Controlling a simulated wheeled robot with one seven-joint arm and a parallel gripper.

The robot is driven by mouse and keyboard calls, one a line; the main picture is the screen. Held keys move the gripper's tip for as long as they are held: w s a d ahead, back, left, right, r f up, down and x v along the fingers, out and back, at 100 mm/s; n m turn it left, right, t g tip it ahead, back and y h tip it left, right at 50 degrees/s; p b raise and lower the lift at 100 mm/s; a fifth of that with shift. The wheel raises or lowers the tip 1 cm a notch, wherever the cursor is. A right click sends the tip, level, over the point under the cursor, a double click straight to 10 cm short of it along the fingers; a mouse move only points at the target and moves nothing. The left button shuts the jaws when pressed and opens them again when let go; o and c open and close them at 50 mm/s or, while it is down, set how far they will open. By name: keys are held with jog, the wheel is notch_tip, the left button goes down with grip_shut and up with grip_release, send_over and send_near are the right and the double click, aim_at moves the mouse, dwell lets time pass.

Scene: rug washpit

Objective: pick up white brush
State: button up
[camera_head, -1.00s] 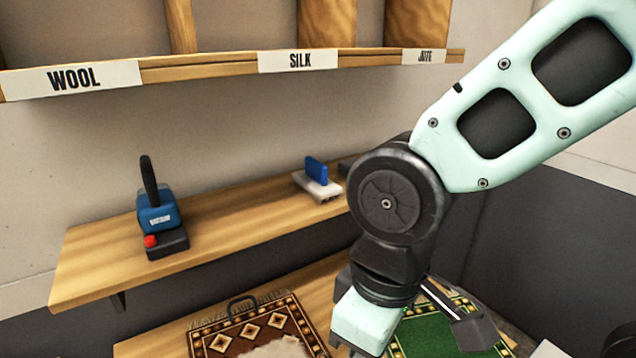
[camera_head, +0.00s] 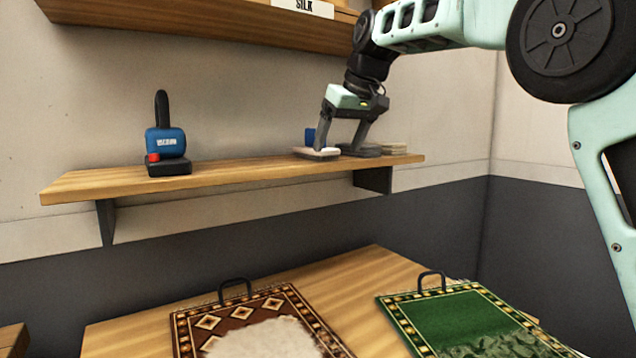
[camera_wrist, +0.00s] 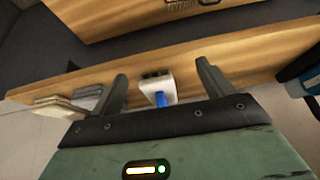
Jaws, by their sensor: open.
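The white brush (camera_head: 317,153) lies on the wall shelf, with a blue handle on top of a white base. My gripper (camera_head: 335,150) is open just above the shelf, its fingers around the brush's place in the head view. In the wrist view the brush (camera_wrist: 158,88) shows between the two spread fingers of my gripper (camera_wrist: 160,80), a little nearer the left one. It appears apart from both fingers. In the head view a finger partly covers the brush.
The wooden shelf (camera_head: 235,171) also holds a blue vacuum (camera_head: 166,145) at left and flat stacked pads (camera_head: 396,149) at right. An upper shelf (camera_head: 190,27) hangs above. Below, a brown rug (camera_head: 250,322) and a green rug (camera_head: 455,320) lie on a table.

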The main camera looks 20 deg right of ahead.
aim_at(313, 138)
jog(key=shift+t, duration=0.3)
jog(key=w, duration=0.2)
jog(key=w+p, duration=0.1)
jog(key=w, duration=0.1)
jog(key=w+p, duration=0.1)
jog(key=w, duration=0.1)
jog(key=shift+a+r, duration=0.2)
jog(key=shift+r, duration=0.2)
jog(key=shift+w+a+f+p, duration=0.1)
jog(key=shift+w+a+p, duration=0.15)
jog(key=shift+w, duration=0.4)
jog(key=w+p, duration=0.1)
jog(key=w+a+p, duration=0.1)
jog(key=w+p, duration=0.2)
jog(key=shift+w+a, duration=0.25)
jog(key=shift+w, duration=0.1)
jog(key=shift+w+f, duration=0.2)
jog(key=shift+f, duration=0.45)
jog(key=shift+r, duration=0.1)
jog(key=c, duration=1.1)
